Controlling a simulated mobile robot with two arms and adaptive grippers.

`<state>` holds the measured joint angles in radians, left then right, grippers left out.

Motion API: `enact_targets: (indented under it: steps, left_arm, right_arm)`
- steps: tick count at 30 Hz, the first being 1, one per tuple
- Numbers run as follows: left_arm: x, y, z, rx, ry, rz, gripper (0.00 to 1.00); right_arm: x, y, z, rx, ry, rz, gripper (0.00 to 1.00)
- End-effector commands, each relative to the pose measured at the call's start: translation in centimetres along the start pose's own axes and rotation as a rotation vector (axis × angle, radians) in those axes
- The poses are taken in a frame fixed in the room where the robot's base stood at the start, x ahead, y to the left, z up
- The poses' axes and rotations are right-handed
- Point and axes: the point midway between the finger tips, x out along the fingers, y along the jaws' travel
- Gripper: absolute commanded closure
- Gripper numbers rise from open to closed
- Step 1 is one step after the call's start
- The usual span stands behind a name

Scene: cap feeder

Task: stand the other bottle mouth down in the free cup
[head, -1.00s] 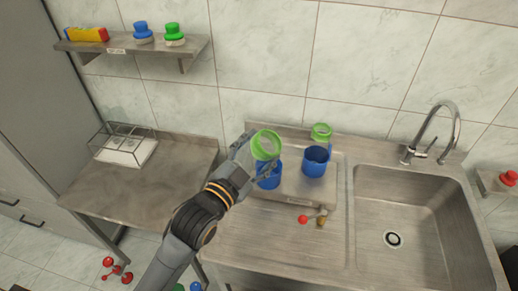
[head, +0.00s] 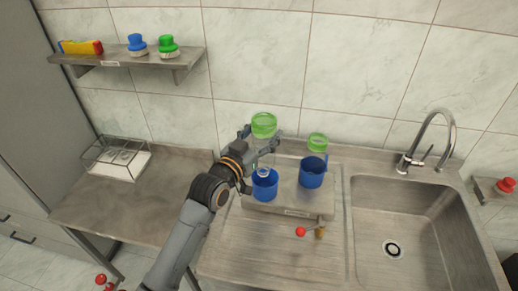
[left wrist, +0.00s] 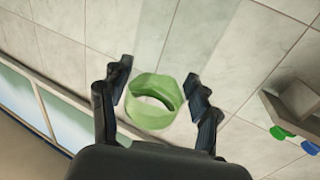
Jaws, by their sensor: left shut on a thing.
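My left gripper (head: 262,145) is shut on a clear bottle with a green base (head: 264,124). The bottle is mouth down, green base up; in the left wrist view its green base (left wrist: 152,103) lies between the fingers. Its clear neck shows at the opening of the left blue cup (head: 264,188); I cannot tell whether it is inside or just above. The right blue cup (head: 312,175) stands beside it. Above and behind that cup is another green base (head: 317,141), apparently of a clear bottle standing mouth down in it. My right gripper is not in view.
The cups stand on a raised metal stand (head: 292,205). A red ball (head: 300,231) is in front of it. The sink (head: 425,215) and tap (head: 430,135) are right, a wire rack (head: 115,158) left.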

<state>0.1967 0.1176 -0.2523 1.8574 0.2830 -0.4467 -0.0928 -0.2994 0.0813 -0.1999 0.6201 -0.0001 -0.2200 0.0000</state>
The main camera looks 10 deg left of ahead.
Motion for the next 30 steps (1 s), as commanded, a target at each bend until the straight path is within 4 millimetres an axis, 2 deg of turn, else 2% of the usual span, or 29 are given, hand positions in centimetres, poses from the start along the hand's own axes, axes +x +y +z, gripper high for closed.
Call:
enact_targets:
  steps: [6, 9, 21, 25, 30]
  left_arm:
    - [4.2, -1.6, 0.9, 0.003, 0.002, 0.000, 0.60]
    - [4.1, -1.5, 3.5, 0.001, -0.004, 0.001, 0.60]
    - [4.0, -1.5, 11.7, 0.001, -0.002, 0.000, 0.60]
    - [4.0, -1.6, 13.3, 0.001, 0.000, 0.000, 0.60]
    - [4.0, -1.5, 13.4, 0.001, 0.001, 0.000, 0.60]
  right_arm:
    - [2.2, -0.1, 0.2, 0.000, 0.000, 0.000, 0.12]
    - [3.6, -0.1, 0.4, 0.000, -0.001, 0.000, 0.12]
    - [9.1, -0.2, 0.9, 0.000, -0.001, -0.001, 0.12]
    - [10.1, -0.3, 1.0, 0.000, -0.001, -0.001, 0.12]
    - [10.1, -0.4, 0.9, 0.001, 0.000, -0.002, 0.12]
